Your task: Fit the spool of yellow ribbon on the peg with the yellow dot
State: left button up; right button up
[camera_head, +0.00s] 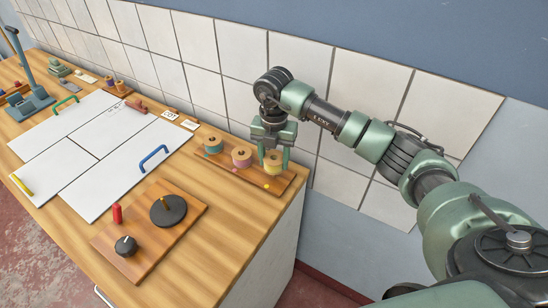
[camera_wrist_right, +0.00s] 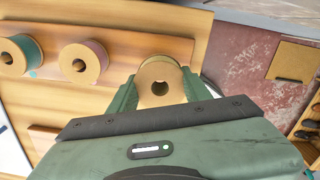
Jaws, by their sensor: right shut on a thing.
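The spool of yellow ribbon (camera_head: 273,161) is between the fingers of my right gripper (camera_head: 273,153), at the right end of a wooden peg board (camera_head: 221,168). In the right wrist view the spool (camera_wrist_right: 160,72) shows its tan flange and dark centre hole, with a finger of my right gripper (camera_wrist_right: 160,92) on each side. The yellow dot (camera_head: 267,186) is on the board just in front of the spool. The peg by this dot is hidden, and I cannot tell whether the spool is around it or above it. My left gripper is not in view.
A teal spool (camera_head: 213,145) and a pink spool (camera_head: 241,157) stand on the same board to the left. A panel with a black disc (camera_head: 168,210) and a red handle (camera_head: 117,214) lies nearer. The tiled wall (camera_head: 300,75) rises close behind the board.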

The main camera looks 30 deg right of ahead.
jog(key=shift+f, duration=0.45)
dwell(0.3)
jog(key=shift+f+b, duration=0.8)
jog(key=shift+f, duration=0.05)
jog(key=o, duration=2.1)
jog(key=shift+o, duration=0.2)
jog(key=shift+r+p, duration=3.15)
jog(key=shift+r, duration=1.55)
jog(key=shift+f, duration=0.1)
